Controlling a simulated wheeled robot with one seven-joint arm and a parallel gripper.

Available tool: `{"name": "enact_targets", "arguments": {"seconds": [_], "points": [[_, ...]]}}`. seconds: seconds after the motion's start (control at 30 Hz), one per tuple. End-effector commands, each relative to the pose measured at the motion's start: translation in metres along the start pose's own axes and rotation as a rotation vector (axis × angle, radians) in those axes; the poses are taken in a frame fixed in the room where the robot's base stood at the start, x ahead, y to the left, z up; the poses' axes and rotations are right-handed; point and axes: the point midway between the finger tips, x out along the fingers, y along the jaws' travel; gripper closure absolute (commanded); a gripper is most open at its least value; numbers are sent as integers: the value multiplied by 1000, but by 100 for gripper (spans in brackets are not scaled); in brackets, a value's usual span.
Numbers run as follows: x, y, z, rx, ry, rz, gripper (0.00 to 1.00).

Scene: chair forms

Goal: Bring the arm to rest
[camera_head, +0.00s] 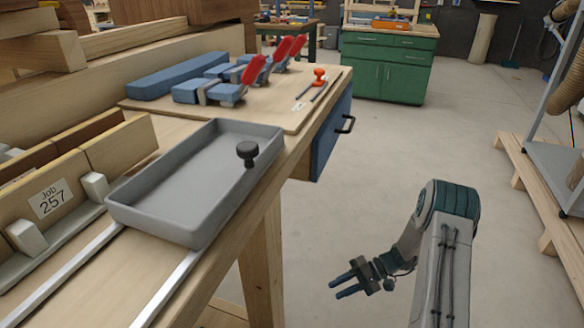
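My gripper (344,283) is at the end of my arm, low over the open floor to the right of the workbench. Its two dark teal fingers point left toward the bench and show a gap between them, with nothing held. My arm rises at the lower right and bends down to the gripper. The gripper is apart from the bench and touches nothing that I can see.
A grey tray (168,197) with a black knob (247,151) lies on the workbench (268,182). Red-handled clamps (252,70) sit farther back. A blue drawer (331,134) hangs under the bench. A green cabinet (387,70) stands behind. The floor (345,195) is clear.

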Motion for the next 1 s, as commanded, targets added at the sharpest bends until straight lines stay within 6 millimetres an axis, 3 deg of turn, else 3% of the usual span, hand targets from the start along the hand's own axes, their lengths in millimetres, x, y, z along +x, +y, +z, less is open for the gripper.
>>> {"name": "enact_targets", "arguments": {"seconds": [0.03,0.4,0.7,1.0], "points": [[-16,-32,12,-10,-7,46,67],[-80,-168,91,-33,-10,361,67],[-124,-262,167,-68,61,599,67],[-163,-338,247,-117,193,803,67]]}}
